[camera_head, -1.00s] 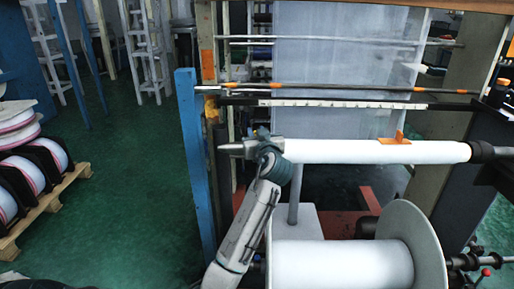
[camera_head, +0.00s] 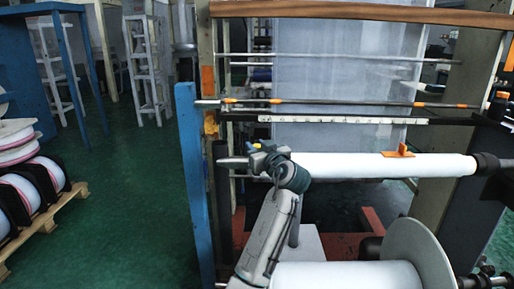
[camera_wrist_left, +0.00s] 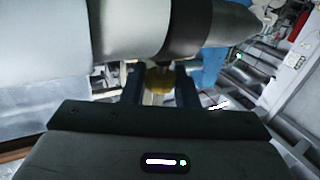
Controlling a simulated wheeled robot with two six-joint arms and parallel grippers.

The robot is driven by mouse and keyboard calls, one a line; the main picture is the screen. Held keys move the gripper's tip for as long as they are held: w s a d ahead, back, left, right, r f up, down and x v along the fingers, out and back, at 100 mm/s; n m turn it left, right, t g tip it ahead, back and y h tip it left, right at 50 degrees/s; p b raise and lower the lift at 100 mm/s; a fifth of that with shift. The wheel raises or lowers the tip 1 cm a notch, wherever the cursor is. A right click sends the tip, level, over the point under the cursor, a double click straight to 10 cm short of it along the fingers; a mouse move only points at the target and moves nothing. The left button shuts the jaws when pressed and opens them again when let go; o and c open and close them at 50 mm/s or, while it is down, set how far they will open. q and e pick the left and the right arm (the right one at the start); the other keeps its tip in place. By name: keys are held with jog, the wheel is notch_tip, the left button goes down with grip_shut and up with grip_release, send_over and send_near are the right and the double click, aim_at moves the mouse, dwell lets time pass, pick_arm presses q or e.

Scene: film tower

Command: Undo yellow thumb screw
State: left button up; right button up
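The yellow thumb screw (camera_wrist_left: 160,79) shows in the left wrist view, under the dark collar (camera_wrist_left: 188,28) at the end of the white roll. My left gripper (camera_wrist_left: 160,88) has its two dark fingers apart, one on each side of the screw. Narrow gaps seem to show between screw and fingers, so I see no grip. In the head view my left gripper (camera_head: 262,158) is at the left end of the white film roll (camera_head: 375,165). The screw is mostly hidden there. My right gripper is in neither view.
A blue post (camera_head: 190,170) stands just left of my gripper. A larger white reel (camera_head: 345,276) lies below, near my forearm. A pallet of spools (camera_head: 30,190) stands at the left. Green floor between is clear.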

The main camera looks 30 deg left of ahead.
pick_arm(q)
jog(key=o, duration=0.3)
